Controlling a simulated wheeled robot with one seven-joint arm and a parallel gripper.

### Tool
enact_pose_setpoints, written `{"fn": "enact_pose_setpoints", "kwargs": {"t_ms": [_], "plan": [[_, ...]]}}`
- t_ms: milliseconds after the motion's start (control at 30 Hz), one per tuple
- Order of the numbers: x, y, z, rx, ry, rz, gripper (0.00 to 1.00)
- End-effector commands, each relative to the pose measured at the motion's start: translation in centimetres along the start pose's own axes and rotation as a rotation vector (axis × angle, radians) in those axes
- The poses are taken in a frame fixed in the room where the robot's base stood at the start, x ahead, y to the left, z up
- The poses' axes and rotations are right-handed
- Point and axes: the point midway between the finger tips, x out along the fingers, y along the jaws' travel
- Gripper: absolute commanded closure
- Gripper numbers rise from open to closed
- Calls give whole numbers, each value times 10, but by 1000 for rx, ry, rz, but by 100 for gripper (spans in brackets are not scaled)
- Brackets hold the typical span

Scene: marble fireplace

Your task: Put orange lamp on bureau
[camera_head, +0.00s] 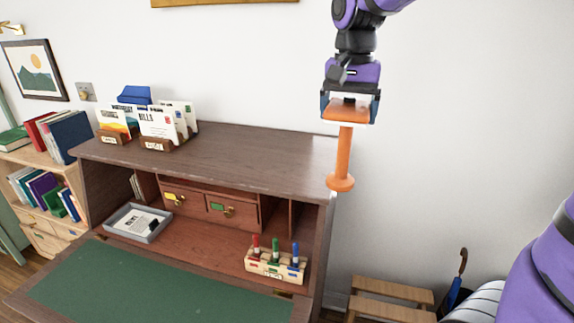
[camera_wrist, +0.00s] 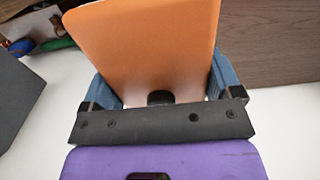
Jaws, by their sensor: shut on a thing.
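My gripper (camera_head: 349,106) is shut on the orange lamp (camera_head: 343,158) by its upper part and holds it upright in the air. The lamp has a thin stem and a round base. The base shows just right of the bureau's right top edge. The lamp's orange top also fills the middle of the wrist view (camera_wrist: 150,45), between the blue fingers. The bureau (camera_head: 250,155) is dark brown wood with a bare top on its right half. A gap between lamp base and bureau is hard to judge.
Letter holders with cards (camera_head: 160,128) stand on the bureau's top at the left. Below are a grey tray (camera_head: 138,222) and a marker holder (camera_head: 275,265). A wooden stool (camera_head: 390,290) and a blue umbrella (camera_head: 454,290) are at the lower right. A bookshelf (camera_head: 45,160) stands left.

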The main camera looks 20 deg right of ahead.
Motion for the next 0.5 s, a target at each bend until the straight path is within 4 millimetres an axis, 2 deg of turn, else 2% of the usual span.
{"fn": "enact_pose_setpoints", "kwargs": {"t_ms": [167,500], "plan": [[0,-6,-5,-1,0,1,65],[7,-53,-42,-2,0,2,65]]}}
